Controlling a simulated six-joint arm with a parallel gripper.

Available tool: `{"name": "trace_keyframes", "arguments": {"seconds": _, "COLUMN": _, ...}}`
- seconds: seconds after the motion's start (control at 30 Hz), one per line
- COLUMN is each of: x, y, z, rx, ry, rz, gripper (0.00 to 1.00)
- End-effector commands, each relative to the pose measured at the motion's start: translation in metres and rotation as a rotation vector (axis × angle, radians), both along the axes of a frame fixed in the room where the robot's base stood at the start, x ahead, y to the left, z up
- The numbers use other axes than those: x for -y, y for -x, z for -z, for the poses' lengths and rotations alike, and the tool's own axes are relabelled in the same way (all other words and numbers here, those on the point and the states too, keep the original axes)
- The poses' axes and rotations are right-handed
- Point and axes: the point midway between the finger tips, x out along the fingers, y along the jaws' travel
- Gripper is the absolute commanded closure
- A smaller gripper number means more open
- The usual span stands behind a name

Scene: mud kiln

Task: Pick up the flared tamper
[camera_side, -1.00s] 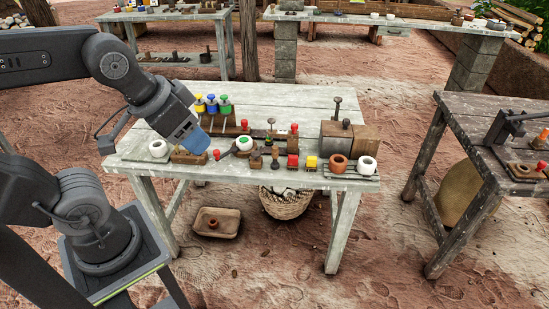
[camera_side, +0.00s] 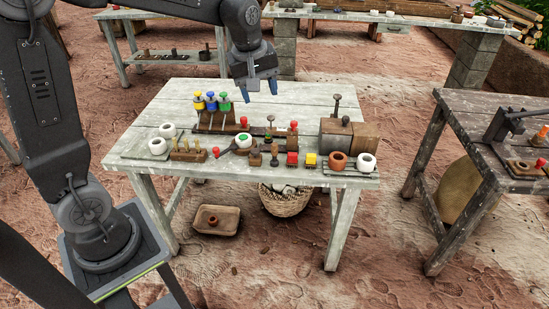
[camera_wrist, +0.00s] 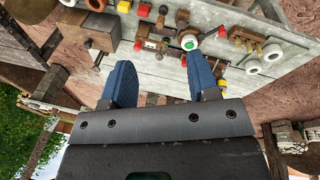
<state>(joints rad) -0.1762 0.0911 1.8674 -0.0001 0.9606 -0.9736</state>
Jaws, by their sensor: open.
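Several small tools stand on the work table (camera_side: 180,98); I cannot tell for certain which is the flared tamper. One short brown wooden tool with a wide foot (camera_side: 255,158) and a slim dark tool (camera_side: 275,157) stand near the front middle. A taller dark-headed tool (camera_side: 336,104) rises by the blocks at the right. My gripper (camera_side: 257,88) has blue fingers spread apart and empty, above the back part of the table, away from these tools. In the wrist view my gripper (camera_wrist: 160,66) is open, with the tabletop items beyond it.
A rack with yellow, blue and green-topped tools (camera_side: 212,120) stands left of centre. A wooden block (camera_side: 364,136), an orange-brown pot (camera_side: 338,160) and a white ring (camera_side: 366,162) are at the right. The back of the table is mostly bare.

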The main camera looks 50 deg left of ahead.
Motion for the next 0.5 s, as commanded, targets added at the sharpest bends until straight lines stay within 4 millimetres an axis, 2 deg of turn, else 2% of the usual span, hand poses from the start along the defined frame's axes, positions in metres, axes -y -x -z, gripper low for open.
{"name": "trace_keyframes", "arguments": {"seconds": 0.03, "x": -0.011, "y": -0.018, "z": 0.016, "rx": -0.028, "ry": 0.022, "rz": -0.096, "gripper": 0.46}}
{"name": "trace_keyframes", "arguments": {"seconds": 0.2, "x": -0.047, "y": -0.068, "z": 0.068, "rx": -0.097, "ry": 0.084, "rz": -0.440, "gripper": 0.46}}
{"name": "trace_keyframes", "arguments": {"seconds": 0.33, "x": -0.072, "y": -0.095, "z": 0.111, "rx": -0.140, "ry": 0.115, "rz": -0.675, "gripper": 0.46}}
{"name": "trace_keyframes", "arguments": {"seconds": 0.5, "x": -0.092, "y": -0.111, "z": 0.152, "rx": -0.175, "ry": 0.134, "rz": -0.876, "gripper": 0.46}}
